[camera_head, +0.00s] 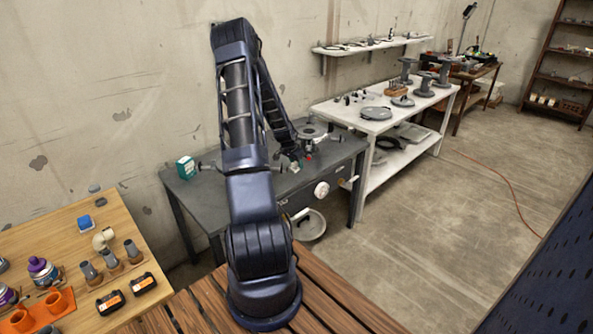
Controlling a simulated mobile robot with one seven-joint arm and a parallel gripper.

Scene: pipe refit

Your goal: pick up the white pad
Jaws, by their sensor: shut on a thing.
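My gripper (297,161) is at the end of my arm, over the dark grey workbench (228,193) in the middle of the view. It is small here, and its fingers point down toward the bench top. It is shut on a small pale thing, which looks like the white pad (294,168). The arm and fingers hide part of the pad. I cannot tell whether the pad touches the bench top.
A round grey part (311,131) and a small red part (308,156) are close to my gripper. A white table (372,126) with spools stands at right. A wooden table (60,245) holds parts at left.

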